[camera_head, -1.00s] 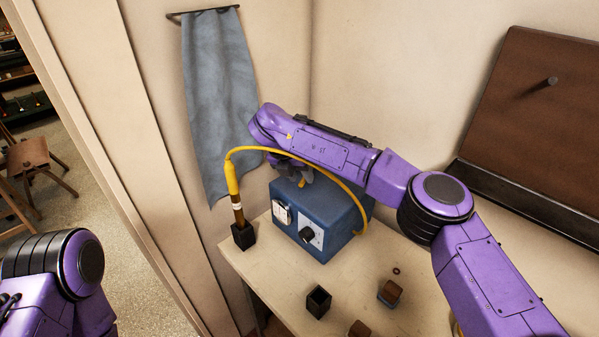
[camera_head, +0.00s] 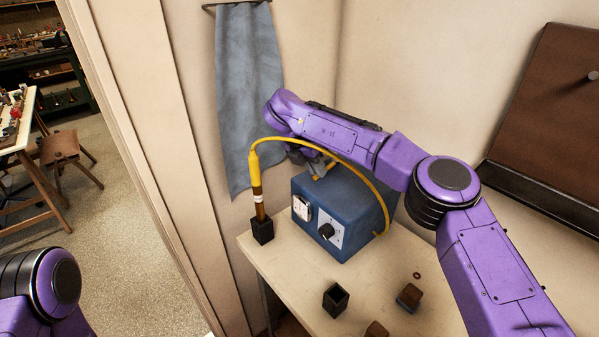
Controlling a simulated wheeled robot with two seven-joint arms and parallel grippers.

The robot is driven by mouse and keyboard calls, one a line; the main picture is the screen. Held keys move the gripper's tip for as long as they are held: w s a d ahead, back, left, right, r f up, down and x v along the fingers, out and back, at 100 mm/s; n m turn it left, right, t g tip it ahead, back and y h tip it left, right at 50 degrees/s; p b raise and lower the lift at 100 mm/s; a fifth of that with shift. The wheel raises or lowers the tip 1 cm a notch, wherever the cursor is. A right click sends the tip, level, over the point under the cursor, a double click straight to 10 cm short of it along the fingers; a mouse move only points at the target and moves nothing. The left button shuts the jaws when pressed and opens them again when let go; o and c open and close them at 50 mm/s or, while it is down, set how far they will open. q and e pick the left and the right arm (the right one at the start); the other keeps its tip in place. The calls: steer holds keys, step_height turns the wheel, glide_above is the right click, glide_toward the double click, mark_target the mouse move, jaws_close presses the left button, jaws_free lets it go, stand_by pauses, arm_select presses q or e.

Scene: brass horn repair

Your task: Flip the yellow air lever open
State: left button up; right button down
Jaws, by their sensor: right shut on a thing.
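The yellow air lever (camera_head: 324,172) shows as a short yellow piece above the top of a blue box (camera_head: 352,206). My right gripper (camera_head: 317,164) is over the back left part of the box, shut on the lever. My right wrist and forearm pass above it and hide most of the grip. The lever's lower end and pivot are hard to make out. My left arm shows only at the lower left edge, and its gripper is out of the picture.
A yellow hose (camera_head: 345,160) arches from the box's right side to a torch-like handle (camera_head: 258,190) in a black holder (camera_head: 262,230). A blue-grey cloth (camera_head: 245,90) hangs behind.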

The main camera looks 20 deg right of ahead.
steer(key=c, duration=1.1)
jaws_free()
steer(key=shift+w, duration=0.1)
steer(key=b+v, duration=0.1)
steer(key=v, duration=0.9)
steer(key=shift+r, duration=0.3)
steer(key=shift+f, duration=0.1)
